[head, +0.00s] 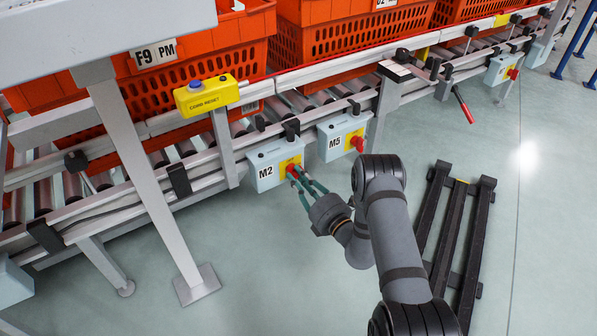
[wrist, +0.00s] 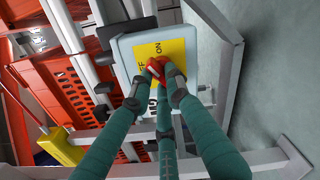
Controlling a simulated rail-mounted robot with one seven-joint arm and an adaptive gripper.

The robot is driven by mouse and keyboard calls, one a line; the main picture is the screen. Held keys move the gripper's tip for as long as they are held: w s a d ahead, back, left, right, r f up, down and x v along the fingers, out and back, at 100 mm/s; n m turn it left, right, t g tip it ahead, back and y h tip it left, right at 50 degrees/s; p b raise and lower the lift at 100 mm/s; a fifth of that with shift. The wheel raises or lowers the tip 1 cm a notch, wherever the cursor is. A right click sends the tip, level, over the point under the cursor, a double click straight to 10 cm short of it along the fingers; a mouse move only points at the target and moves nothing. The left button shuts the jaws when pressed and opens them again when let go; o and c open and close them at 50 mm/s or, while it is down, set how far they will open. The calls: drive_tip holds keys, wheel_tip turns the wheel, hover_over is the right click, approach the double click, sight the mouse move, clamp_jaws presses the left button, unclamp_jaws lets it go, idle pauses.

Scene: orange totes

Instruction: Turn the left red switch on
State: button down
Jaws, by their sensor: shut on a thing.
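The left red switch (head: 292,169) sits on a yellow plate on the front of the pale box marked M2 (head: 262,172). A second red switch (head: 357,143) is on the box marked M5 (head: 334,143) to the right, untouched.
Both boxes hang on a roller conveyor rail (head: 130,192) carrying orange totes (head: 190,77). A yellow CODE RESET box (head: 206,96) stands above and left of M2. A grey post (head: 145,180) is at left. A dark rack (head: 455,240) lies on the floor at right.

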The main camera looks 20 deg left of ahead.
drive_tip(key=m+p, duration=0.2)
drive_tip(key=m, duration=0.4)
drive_tip(key=shift+d, duration=0.1)
drive_tip(key=shift+m, duration=0.4)
drive_tip(key=c, duration=1.8)
unclamp_jaws()
drive_tip(key=shift+w, duration=0.1)
drive_tip(key=shift+o, duration=0.7)
drive_tip(key=shift+r, duration=0.1)
drive_tip(key=v, duration=1.2)
